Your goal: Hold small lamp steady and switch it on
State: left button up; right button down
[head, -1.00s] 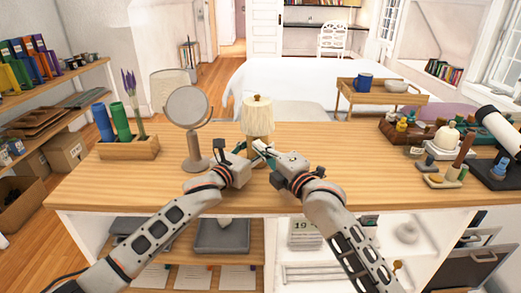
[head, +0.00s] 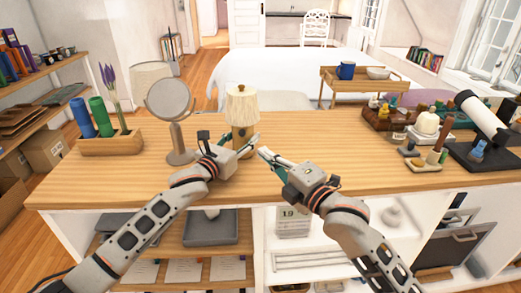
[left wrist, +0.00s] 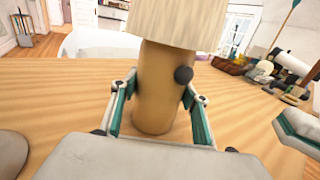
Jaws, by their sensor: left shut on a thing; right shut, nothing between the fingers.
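The small lamp has a pleated cream shade (head: 242,105) and a wooden base (left wrist: 155,95); it stands upright on the wooden counter (head: 340,168). A dark round knob (left wrist: 183,75) sticks out on the right of the base in the left wrist view. My left gripper (head: 238,143) is shut on the lamp base, one finger on each side. My right gripper (head: 264,154) is shut and empty, right of the lamp and apart from it; its tip also shows at the right of the left wrist view (left wrist: 292,126). I cannot tell whether the lamp is lit.
A round mirror (head: 169,100) stands left of the lamp, with a wooden planter (head: 112,145) holding tubes and lavender farther left. A telescope (head: 480,110) and small items crowd the right end.

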pick_arm(q)
jog(key=shift+f, duration=0.1)
jog(key=o, duration=1.5)
jog(key=shift+w+a, duration=0.1)
jog(key=v, duration=1.2)
